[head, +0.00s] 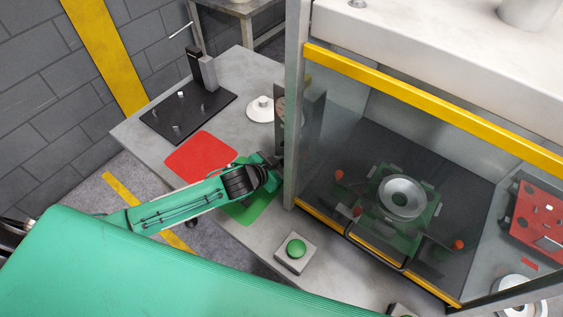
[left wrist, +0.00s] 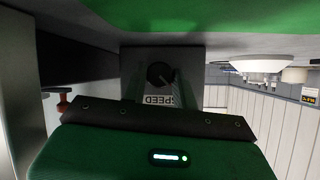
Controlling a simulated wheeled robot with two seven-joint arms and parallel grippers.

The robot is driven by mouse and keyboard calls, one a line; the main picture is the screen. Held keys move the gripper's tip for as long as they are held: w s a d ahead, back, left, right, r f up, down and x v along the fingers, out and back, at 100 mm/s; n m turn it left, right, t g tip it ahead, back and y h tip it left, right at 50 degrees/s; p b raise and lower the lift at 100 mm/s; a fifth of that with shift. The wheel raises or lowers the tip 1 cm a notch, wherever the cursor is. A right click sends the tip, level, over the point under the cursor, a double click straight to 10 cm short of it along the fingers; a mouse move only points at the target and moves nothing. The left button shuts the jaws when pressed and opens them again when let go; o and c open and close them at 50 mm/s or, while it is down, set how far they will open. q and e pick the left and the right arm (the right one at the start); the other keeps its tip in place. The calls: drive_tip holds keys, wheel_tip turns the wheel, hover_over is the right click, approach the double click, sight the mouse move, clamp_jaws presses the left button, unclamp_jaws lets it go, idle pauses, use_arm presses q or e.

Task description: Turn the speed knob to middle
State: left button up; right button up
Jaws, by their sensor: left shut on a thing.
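The speed knob (left wrist: 160,75) is a dark round knob on a grey panel (left wrist: 195,57), with the word SPEED upside down beside it in the left wrist view. My left gripper (left wrist: 159,86) has its two fingers on either side of the knob and is shut on it. In the head view my left gripper (head: 279,164) reaches the grey control box (head: 313,120) beside the press's post. The knob is hidden there, and its pointer is too dark to read. My right gripper is not in view.
The glass-fronted press (head: 460,165) with yellow bars stands right of the gripper. A green button box (head: 296,250) sits on the table in front. A red mat (head: 200,157), a green mat (head: 262,205), a white disc part (head: 260,109) and a black pegged plate (head: 188,112) lie around the arm.

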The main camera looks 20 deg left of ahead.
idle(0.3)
use_arm(q)
drive_tip(key=o, duration=1)
drive_tip(key=b+v, duration=0.3)
drive_tip(key=v, duration=1)
drive_tip(key=shift+s+a+r, duration=0.15)
drive_tip(key=shift+s, duration=0.15)
drive_tip(key=shift+s, duration=0.1)
